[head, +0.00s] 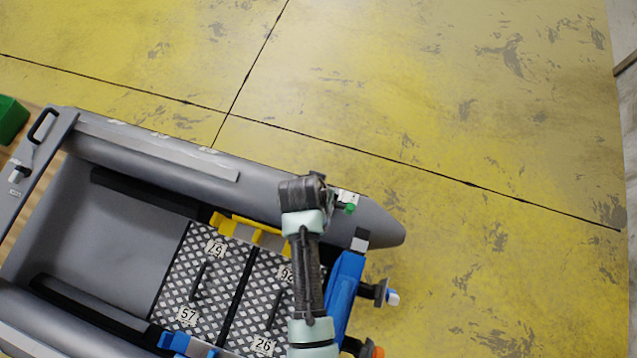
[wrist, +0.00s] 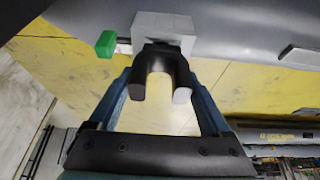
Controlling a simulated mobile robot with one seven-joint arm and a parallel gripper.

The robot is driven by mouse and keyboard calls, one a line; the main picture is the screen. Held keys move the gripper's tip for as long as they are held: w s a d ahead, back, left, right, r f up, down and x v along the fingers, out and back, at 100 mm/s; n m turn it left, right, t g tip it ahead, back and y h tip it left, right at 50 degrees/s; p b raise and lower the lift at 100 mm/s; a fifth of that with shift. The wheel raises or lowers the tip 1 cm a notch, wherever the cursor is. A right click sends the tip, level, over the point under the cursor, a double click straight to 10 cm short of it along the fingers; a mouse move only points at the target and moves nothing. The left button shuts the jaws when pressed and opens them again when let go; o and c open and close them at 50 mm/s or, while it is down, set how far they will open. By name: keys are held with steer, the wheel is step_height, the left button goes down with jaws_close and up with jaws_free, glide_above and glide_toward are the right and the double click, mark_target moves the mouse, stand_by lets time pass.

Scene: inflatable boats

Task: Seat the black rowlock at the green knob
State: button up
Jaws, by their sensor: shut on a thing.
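The black rowlock (wrist: 161,66) is a U-shaped fork in the wrist view, with its two prongs towards my palm. My gripper (wrist: 160,84) is shut on the rowlock, with one blue-grey finger at each side. The rowlock's base meets or overlaps a pale grey block (wrist: 163,27) on the boat's tube; I cannot tell whether it is seated. The green knob (wrist: 105,44) sticks out at the left of this block. In the head view the green knob (head: 350,208) shows just right of my gripper (head: 322,194), and the rowlock cannot be made out there.
The grey inflatable boat (head: 150,150) lies under my arm, with numbered checker-plate floor panels (head: 187,283). A yellow bracket (head: 238,224) sits along the tube, and a blue transom part (head: 345,285) stands at the right. The yellow floor (head: 470,110) beyond is clear.

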steer(key=shift+f, duration=0.15)
steer(key=o, duration=1.2)
steer(key=shift+o, duration=0.2)
steer(key=v, duration=1.3)
steer(key=w+r+n+t, duration=0.1)
steer(key=w+r+t, duration=0.35)
steer(key=r, duration=0.65)
steer(key=w+r+t+y, duration=0.1)
steer(key=w+r+t, duration=0.2)
steer(key=w+r, duration=0.5)
steer(key=w+r+n+t, duration=0.1)
steer(key=w+r+t, duration=0.25)
steer(key=r, duration=0.95)
steer(key=s+r+t, duration=0.4)
steer(key=r, duration=0.6)
steer(key=s+d+r+n+t, duration=0.1)
steer(key=s+r+t, duration=0.3)
steer(key=r, duration=0.7)
steer(key=s+r+t, duration=0.4)
steer(key=s+r, duration=0.1)
steer(key=r, duration=0.5)
steer(key=shift+d+r+n, duration=0.25)
steer(key=shift+n, duration=0.05)
